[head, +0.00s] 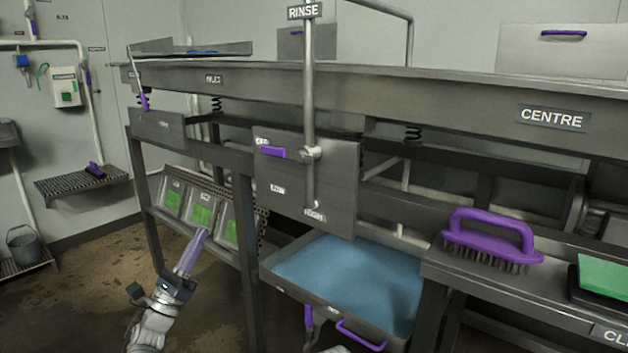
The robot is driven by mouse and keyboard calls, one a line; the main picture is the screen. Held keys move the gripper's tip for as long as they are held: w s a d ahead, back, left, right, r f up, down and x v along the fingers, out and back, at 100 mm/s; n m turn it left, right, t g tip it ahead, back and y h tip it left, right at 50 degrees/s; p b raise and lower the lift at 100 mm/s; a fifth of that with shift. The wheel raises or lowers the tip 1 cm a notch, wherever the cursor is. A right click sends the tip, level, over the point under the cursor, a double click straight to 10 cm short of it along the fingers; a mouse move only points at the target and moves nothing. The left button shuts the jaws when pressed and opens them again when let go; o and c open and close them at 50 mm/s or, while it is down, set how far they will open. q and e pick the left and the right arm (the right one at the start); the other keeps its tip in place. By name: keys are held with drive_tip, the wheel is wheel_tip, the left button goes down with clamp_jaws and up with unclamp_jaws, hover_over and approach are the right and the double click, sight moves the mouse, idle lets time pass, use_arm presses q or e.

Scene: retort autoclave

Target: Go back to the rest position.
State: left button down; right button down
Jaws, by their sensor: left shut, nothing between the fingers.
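My left gripper (194,246) comes up from the lower left on its light grey arm. Its purple fingers are shut with nothing between them. The fingertips point up toward the sloped rack of pouches and overlap its lower edge in the picture; I cannot tell whether they touch it.
A blue-bottomed tray (350,278) sits under the RINSE pipe (309,110). A purple-handled brush (490,238) stands on the right bench. Open floor (85,275) lies at left.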

use_arm(q)
drive_tip(key=w+d+r+n+g+y+p, duration=0.2)
drive_tip(key=w+n+y+p, duration=0.3)
drive_tip(key=n+y+p, duration=0.5)
drive_tip(key=w+d+r+n+g+y+p, duration=0.15)
drive_tip(key=w+n+y+p, duration=0.45)
drive_tip(key=n, duration=0.7)
drive_tip(key=s+d+f+n+g+p, duration=0.4)
drive_tip(key=s+d+n+g+p, duration=0.5)
drive_tip(key=s+g+p, duration=0.45)
drive_tip(key=s+d+r+n+g+p, duration=0.1)
drive_tip(key=s+d+n+g+p, duration=0.1)
drive_tip(key=s+p, duration=0.3)
drive_tip(key=s+d+r+n+g+p, duration=0.2)
drive_tip(key=s+d+n+g+p, duration=0.1)
drive_tip(key=s, duration=0.7)
drive_tip(key=shift+s+d+g+h+p, duration=0.35)
drive_tip(key=shift+d+g+p, duration=0.15)
drive_tip(key=shift+d+p, duration=0.3)
